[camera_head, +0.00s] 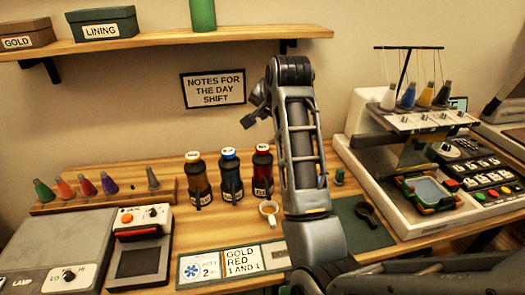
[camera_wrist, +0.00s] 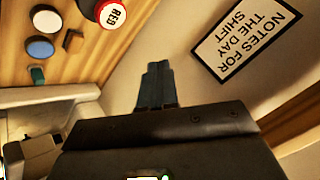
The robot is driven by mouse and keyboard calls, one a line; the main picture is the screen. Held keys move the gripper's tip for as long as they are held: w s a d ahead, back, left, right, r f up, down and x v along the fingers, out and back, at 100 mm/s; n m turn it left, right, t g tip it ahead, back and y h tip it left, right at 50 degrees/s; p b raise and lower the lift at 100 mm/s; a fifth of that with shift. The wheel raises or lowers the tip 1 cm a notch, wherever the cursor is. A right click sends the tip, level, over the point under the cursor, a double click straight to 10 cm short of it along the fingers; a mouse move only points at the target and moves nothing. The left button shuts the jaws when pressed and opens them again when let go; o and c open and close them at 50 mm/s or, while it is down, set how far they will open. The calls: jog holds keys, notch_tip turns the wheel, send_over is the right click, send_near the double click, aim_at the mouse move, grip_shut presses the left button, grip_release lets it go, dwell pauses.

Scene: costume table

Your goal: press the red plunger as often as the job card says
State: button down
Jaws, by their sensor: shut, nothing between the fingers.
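The red plunger (camera_head: 262,148) tops a dark bottle in a row of three on the table. In the wrist view the red cap (camera_wrist: 113,14), lettered RED, is at the upper left, apart from my fingers. My gripper (camera_head: 257,104) is raised above the bottles, near the wall, shut and empty; its closed fingers show in the wrist view (camera_wrist: 158,75). A card (camera_head: 242,262) at the table front reads "GOLD RED 1 AND 1". A card left of it (camera_head: 200,268) has a blue star-like mark and a 2; its small print is unclear. My arm partly hides a third card.
Orange-topped (camera_head: 193,157) and blue-topped (camera_head: 229,153) bottles stand left of the red-topped one. A shelf (camera_head: 160,38) runs above. A wall sign (camera_head: 214,88) is behind my gripper. A machine with thread cones (camera_head: 430,115) stands right.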

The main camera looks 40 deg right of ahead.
jog(key=b, duration=0.4)
send_over(262, 145)
jog(key=s+a, duration=0.1)
jog(key=s, duration=0.1)
notch_tip(262, 145, down, 5)
jog(key=shift+w+f, duration=0.1)
jog(key=shift+f+b, duration=0.55)
jog(key=shift+f, duration=0.55)
jog(key=shift+f, duration=0.15)
dwell(0.4)
jog(key=shift+f, duration=0.25)
jog(key=shift+f+b, duration=0.3)
jog(key=shift+f, duration=0.55)
dwell(1.0)
dwell(0.3)
jog(key=shift+r+p, duration=1.2)
jog(key=shift+r, duration=0.1)
